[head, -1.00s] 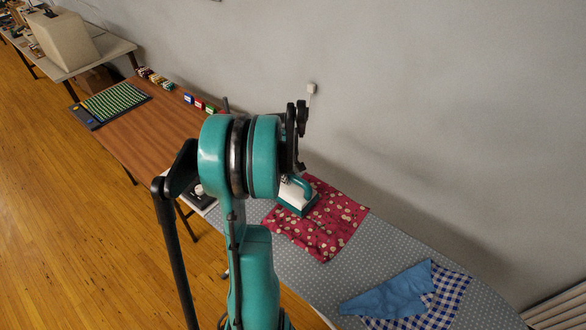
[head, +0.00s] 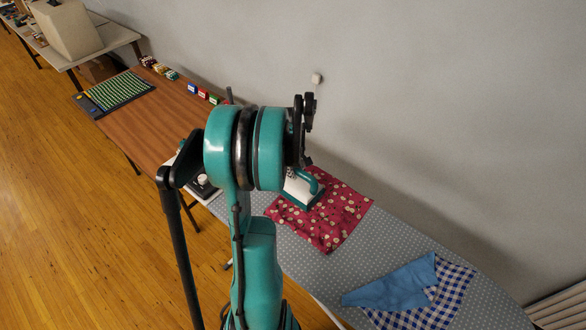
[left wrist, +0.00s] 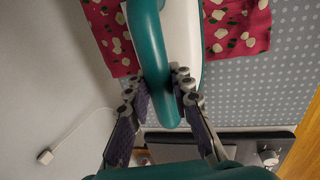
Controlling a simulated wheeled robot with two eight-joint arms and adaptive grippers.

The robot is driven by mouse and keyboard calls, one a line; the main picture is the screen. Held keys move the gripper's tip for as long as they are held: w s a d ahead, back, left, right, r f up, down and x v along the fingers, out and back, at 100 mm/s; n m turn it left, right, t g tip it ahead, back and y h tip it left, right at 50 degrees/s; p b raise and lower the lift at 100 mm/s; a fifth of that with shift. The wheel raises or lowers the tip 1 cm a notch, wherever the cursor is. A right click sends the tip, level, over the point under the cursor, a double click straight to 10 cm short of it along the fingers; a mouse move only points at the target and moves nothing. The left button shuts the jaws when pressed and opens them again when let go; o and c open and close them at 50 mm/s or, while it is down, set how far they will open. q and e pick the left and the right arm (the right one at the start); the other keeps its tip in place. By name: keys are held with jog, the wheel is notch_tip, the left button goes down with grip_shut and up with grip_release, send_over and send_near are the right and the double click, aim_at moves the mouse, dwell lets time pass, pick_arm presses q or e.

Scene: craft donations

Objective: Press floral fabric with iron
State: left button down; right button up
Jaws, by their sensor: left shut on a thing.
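The iron (head: 305,191), teal and white, rests on the red floral fabric (head: 338,222) on the ironing board. The fabric lies spread out, with the iron over its left part. In the left wrist view, my left gripper (left wrist: 157,82) is shut on the iron's teal handle (left wrist: 150,50), with a finger on each side. The floral fabric (left wrist: 235,25) also shows there on both sides of the iron. In the head view my left arm hides part of the iron and most of the grip. My right gripper is not in view.
The grey dotted ironing board (head: 300,262) also carries a blue cloth (head: 395,285) and a blue checked cloth (head: 450,280) at its right. A wooden table (head: 150,125) with a green cutting-mat-like panel (head: 120,92) stands at the left. The wall is close behind the board.

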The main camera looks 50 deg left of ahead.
pick_arm(q)
jog(key=w+d, duration=0.2)
jog(key=d, duration=0.9)
jog(key=shift+w+d, duration=0.3)
jog(key=shift+w, duration=0.1)
dwell(0.4)
jog(key=w+d, duration=0.3)
jog(key=d, duration=0.9)
jog(key=shift+d+b, duration=0.3)
jog(key=shift+r, duration=0.1)
dwell(0.3)
notch_tip(320, 180, up, 2)
jog(key=shift+r+p, duration=0.2)
jog(key=shift+p, duration=0.8)
jog(key=shift+f, duration=0.15)
